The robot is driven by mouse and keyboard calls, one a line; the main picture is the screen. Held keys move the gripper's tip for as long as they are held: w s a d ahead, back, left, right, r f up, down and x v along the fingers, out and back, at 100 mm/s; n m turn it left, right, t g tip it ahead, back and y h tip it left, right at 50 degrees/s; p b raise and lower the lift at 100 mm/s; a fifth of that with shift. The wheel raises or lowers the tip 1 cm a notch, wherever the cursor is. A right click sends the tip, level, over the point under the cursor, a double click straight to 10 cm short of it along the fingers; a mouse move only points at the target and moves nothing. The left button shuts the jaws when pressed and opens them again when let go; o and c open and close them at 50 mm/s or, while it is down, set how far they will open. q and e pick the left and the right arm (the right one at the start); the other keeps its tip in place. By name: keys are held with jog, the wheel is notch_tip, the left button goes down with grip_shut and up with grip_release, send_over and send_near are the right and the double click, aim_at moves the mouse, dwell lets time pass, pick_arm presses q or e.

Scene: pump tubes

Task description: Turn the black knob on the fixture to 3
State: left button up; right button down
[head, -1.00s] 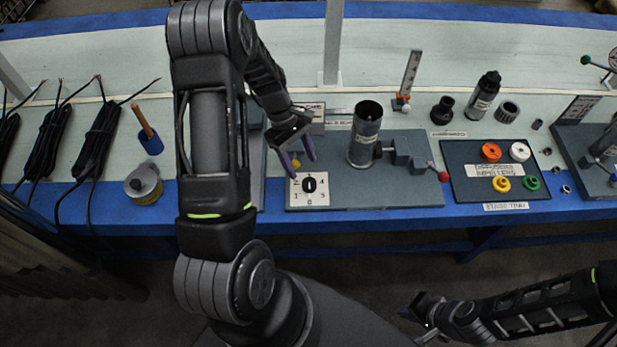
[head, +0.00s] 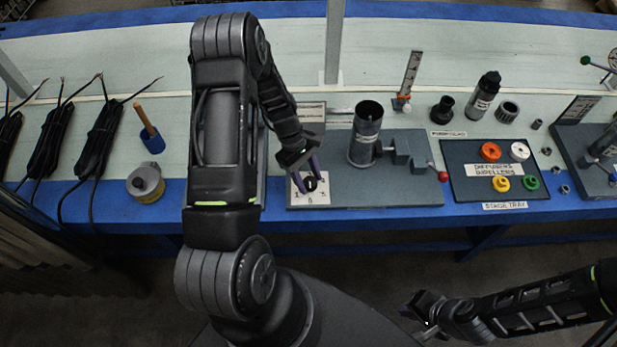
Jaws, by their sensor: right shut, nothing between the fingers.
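The black knob (head: 310,186) sits on a white dial plate (head: 318,200) at the front left of the grey fixture (head: 400,190). Digits ring the knob; the upper ones are covered by my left gripper, so I cannot tell where the knob points. My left gripper (head: 307,180) reaches down from the upper left. Its purple fingers are apart, one left of the knob and one above and to its right. I cannot tell whether they touch it. My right gripper (head: 412,306) is shut and empty, low in front of the bench, far from the knob.
A dark upright cylinder (head: 365,135) and a clamp with a red-tipped handle (head: 443,177) stand on the fixture. A tray (head: 470,190) of coloured rings lies to the right. A yellow-grey tape roll (head: 146,183) and black cable bundles (head: 98,140) lie to the left.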

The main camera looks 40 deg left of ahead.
pick_arm(q)
grip_shut()
dwell(0.5)
